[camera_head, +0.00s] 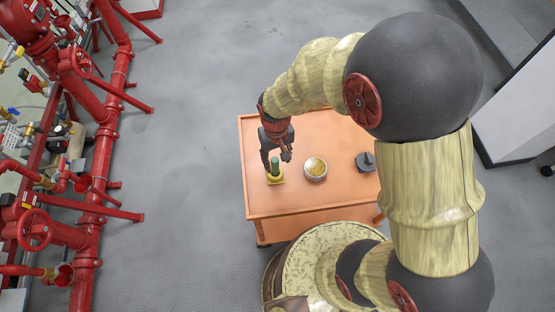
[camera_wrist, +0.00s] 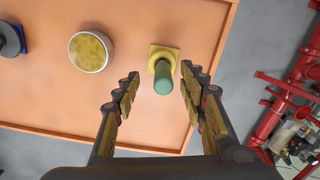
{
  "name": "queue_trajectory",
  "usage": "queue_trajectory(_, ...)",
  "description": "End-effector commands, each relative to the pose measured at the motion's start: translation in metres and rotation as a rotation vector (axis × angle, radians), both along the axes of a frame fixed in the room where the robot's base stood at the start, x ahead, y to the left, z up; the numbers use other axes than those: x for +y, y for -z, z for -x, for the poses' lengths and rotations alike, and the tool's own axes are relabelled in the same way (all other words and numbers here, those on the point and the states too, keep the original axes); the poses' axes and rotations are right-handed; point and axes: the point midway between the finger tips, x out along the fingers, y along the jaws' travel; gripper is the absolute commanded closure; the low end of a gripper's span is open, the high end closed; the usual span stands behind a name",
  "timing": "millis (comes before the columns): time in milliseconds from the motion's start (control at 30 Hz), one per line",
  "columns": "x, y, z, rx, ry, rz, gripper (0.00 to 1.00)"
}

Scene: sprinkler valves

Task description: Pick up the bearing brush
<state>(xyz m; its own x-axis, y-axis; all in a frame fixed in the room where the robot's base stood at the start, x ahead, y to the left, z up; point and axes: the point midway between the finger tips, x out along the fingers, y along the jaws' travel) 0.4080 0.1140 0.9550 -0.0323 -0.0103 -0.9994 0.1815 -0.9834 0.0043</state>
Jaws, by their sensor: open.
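An upright piece with a green cylindrical handle and a yellow square base (camera_head: 275,180) stands at the left part of an orange cart top (camera_head: 300,204); it looks like the bearing brush, though I cannot be sure. It also shows in the wrist view (camera_wrist: 162,82), ahead of and between my finger tips. My gripper (camera_head: 277,157) is open over it, pointing down, with one finger to each side of the handle. No contact shows. In the wrist view the fingers (camera_wrist: 160,75) are spread and nothing is held.
A round bowl (camera_head: 315,168) with yellowish contents stands right of the brush, also in the wrist view (camera_wrist: 91,51). A dark piece (camera_head: 365,161) with a blue base (camera_wrist: 24,40) lies further along. Red pipes (camera_head: 100,160) with valves run at the left. Grey floor (camera_head: 190,130) lies between.

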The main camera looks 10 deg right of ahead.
Motion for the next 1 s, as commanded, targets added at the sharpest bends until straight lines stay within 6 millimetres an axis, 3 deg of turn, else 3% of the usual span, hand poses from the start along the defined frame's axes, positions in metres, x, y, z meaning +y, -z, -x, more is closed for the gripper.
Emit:
queue_trajectory(167,0.003,0.001,-0.009,-0.03,0.017,-0.009,0.58)
queue_trajectory(567,0.004,0.036,-0.009,-0.031,0.02,-0.009,0.58)
queue_trajectory(800,0.006,0.07,-0.009,-0.03,0.02,-0.009,0.58)
queue_trajectory(1000,0.006,0.076,-0.009,-0.032,0.02,-0.009,0.58)
